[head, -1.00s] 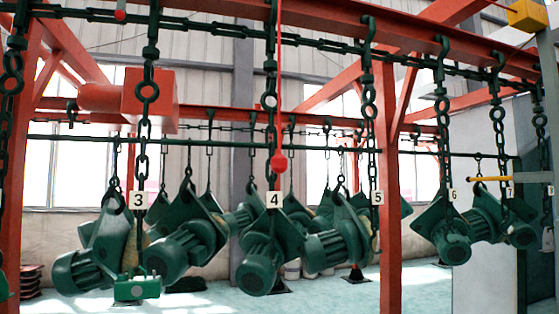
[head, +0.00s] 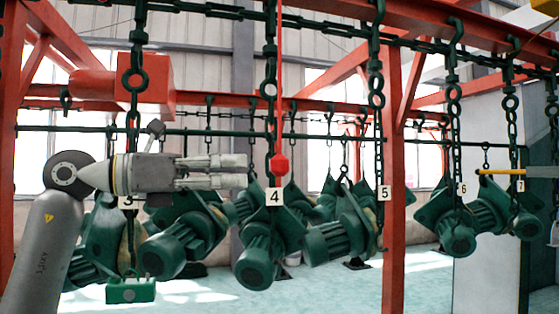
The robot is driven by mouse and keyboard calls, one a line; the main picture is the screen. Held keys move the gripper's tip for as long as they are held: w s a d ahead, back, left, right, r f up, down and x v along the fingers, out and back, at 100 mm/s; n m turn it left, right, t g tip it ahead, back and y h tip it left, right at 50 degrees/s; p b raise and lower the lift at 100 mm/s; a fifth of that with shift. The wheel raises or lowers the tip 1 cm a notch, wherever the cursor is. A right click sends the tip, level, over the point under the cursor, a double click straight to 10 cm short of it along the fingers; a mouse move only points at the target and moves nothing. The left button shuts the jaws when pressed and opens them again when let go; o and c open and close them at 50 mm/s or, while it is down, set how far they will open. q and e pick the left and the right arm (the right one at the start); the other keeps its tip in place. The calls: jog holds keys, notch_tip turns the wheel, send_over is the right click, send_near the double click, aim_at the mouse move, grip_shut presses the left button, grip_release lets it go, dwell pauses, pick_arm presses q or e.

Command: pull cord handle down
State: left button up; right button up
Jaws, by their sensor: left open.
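The red cord (head: 281,90) hangs down in the middle of the head view, with a round red handle (head: 280,165) at its lower end. The handle hangs just above the white tag marked 4. My left gripper (head: 246,170) reaches in from the left, level with the handle, its fingers pointing right. Its fingers are open, and their tips appear a short way left of the handle, with a gap in the picture. How far they are from it in depth I cannot tell. My right gripper is not in view.
Dark green chains hang on both sides, one (head: 269,90) close to the cord. Several green hoist motors (head: 258,262) hang below. A red post (head: 393,220) stands to the right, and a yellow bar (head: 500,171) juts in at far right.

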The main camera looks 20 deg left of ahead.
aim_at(279, 166)
pick_arm(q)
jog(key=shift+t+y, duration=0.3)
jog(key=shift+y, duration=0.1)
jog(key=p+x, duration=0.1)
jog(key=x, duration=0.1)
jog(key=r+p+x, duration=0.1)
jog(key=p+x, duration=0.1)
jog(key=x, duration=0.1)
jog(key=p+x, duration=0.1)
jog(key=x, duration=0.2)
jog(key=shift+d+r, duration=0.25)
jog(key=shift+r, duration=0.05)
jog(key=shift+w+d+f+p, duration=0.15)
jog(key=shift+w+d+p, duration=0.2)
jog(key=shift+w+d, duration=0.1)
grip_shut()
